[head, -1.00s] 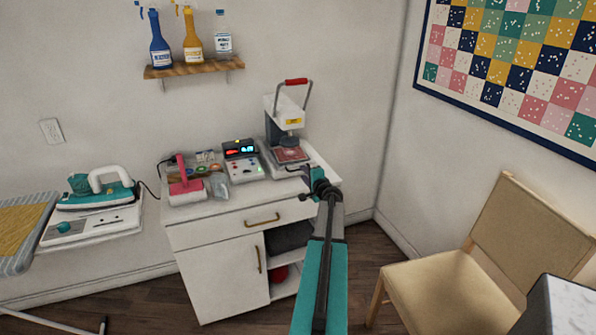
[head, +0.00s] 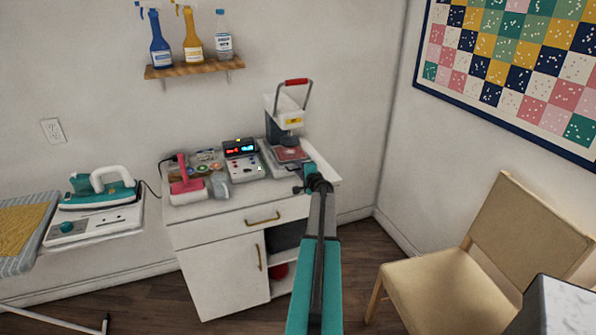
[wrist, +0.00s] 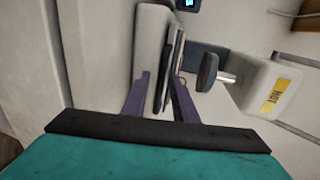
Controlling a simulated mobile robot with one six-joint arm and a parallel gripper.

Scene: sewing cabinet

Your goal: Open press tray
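The heat press (head: 284,122) stands at the right of the white cabinet top, its red-topped handle (head: 296,82) raised. Its tray (head: 289,154), with a reddish top, lies low under the press head. In the wrist view the press head with its HOT label (wrist: 274,97) is at the right, and the tray (wrist: 171,70) shows edge-on as a thin dark plate.
A control box (head: 242,160) with a lit display and a pink-handled tool (head: 183,184) stand left of the press. The cabinet (head: 222,275) has a drawer and open shelves below. A beige chair (head: 440,290) stands at the right, and the wall is close behind.

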